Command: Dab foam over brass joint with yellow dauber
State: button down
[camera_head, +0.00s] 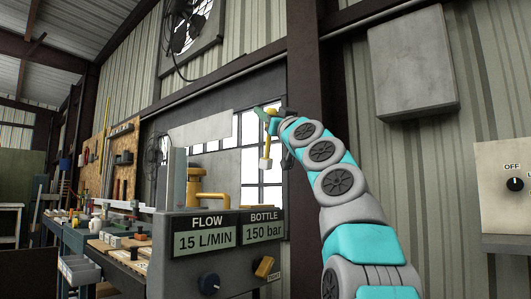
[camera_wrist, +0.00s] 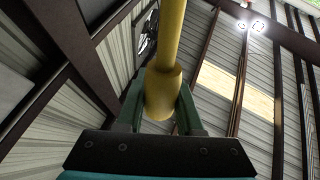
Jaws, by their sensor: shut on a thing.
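My gripper (camera_head: 271,120) is raised in the middle of the head view, shut on the yellow dauber (camera_head: 271,128). The dauber hangs down with a pale, block-like end (camera_head: 266,164) at the bottom. In the wrist view the dauber's thick yellow handle (camera_wrist: 163,92) sits between the two green fingers of my gripper (camera_wrist: 160,100). A brass joint (camera_head: 196,190) with a bent pipe stands on top of the grey unit, left of and lower than the dauber. The dauber is apart from it in the picture. I cannot make out any foam.
The grey unit (camera_head: 216,272) has FLOW and BOTTLE displays and knobs. A grey upright plate (camera_head: 178,180) stands beside the brass joint. A workbench (camera_head: 75,238) with tools and small items lies at the left. A grey wall box (camera_head: 412,65) hangs at the right.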

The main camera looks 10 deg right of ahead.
jog(key=shift+s+a+r+n+t+y, duration=0.65)
jog(key=shift+a+r+t+y, duration=0.4)
jog(key=shift+a+r, duration=0.65)
jog(key=f+b, duration=0.5)
jog(key=shift+a+f, duration=0.2)
jog(key=shift+a, duration=0.05)
